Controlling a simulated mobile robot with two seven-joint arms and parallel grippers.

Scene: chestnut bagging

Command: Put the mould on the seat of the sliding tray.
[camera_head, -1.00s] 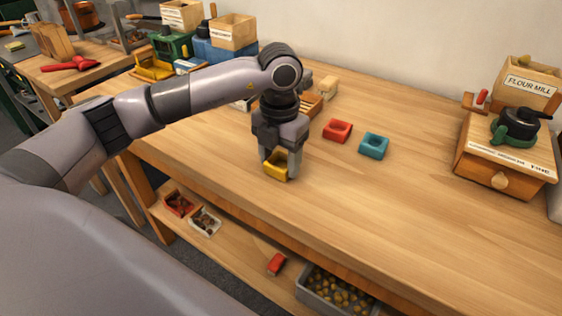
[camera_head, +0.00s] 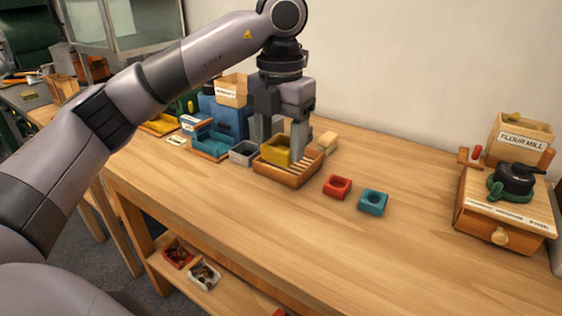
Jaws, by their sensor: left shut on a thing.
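My left gripper (camera_head: 280,148) points down, shut on a yellow mould (camera_head: 276,152). It holds the mould at a wooden slatted tray (camera_head: 270,176); whether the mould touches the slats is not clear. To the left are a small grey tray (camera_head: 243,153) and a teal tray (camera_head: 209,146) before a blue machine (camera_head: 231,122). I cannot tell for certain which tray is the sliding one, and no seat shows clearly. A red mould (camera_head: 337,187) and a teal mould (camera_head: 373,202) lie on the table. My right gripper is out of view.
A wooden block-like thing (camera_head: 327,142) stands just behind the slatted tray. The flour mill (camera_head: 523,138) and a drawer box (camera_head: 500,215) stand at the right. The table's middle right is clear. Small boxes (camera_head: 204,275) lie on the shelf below.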

